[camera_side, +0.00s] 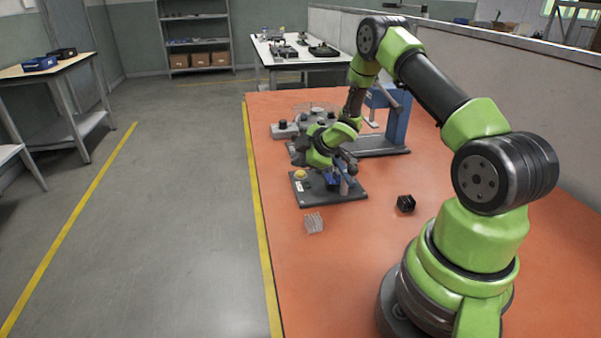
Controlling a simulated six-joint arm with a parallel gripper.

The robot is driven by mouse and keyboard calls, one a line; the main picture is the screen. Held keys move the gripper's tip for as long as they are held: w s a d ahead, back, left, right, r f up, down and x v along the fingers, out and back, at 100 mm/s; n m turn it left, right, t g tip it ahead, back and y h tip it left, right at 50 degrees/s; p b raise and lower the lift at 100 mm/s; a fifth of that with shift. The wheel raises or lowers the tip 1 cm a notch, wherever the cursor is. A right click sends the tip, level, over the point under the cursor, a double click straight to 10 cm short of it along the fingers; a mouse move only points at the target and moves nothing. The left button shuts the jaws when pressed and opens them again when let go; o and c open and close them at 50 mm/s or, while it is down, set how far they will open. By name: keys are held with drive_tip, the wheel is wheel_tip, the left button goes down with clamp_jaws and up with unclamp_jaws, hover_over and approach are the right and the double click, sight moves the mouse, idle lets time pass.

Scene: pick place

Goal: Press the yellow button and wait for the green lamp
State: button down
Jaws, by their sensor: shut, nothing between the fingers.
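The yellow button (300,174) sits at the left back part of a dark grey plate (325,196) on the orange table. My gripper (343,187) points down over the right part of the plate, to the right of the button and apart from it. Its fingers are shut and hold nothing that I can see. The fingertips are small in this view, and I cannot tell whether they touch the plate. I cannot make out a green lamp; my gripper and wrist cover part of the plate.
A clear ribbed block (313,223) and a black cube (405,203) lie on the orange table (345,270) in front of the plate. Grey fixtures (285,130) and a blue stand (398,120) stand behind it. The table's left edge has a yellow stripe.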

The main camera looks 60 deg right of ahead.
sight(299, 175)
drive_tip(key=shift+f, duration=0.15)
drive_tip(key=shift+f, duration=0.25)
drive_tip(key=shift+a+f, duration=0.2)
drive_tip(key=shift+f, duration=0.5)
idle(1.3)
drive_tip(key=shift+s+a+r, duration=0.1)
drive_tip(key=shift+a+r, duration=0.2)
drive_tip(key=shift+r, duration=0.35)
drive_tip(key=shift+d+r, duration=0.2)
drive_tip(key=shift+r, duration=2.4)
drive_tip(key=shift+r, duration=0.1)
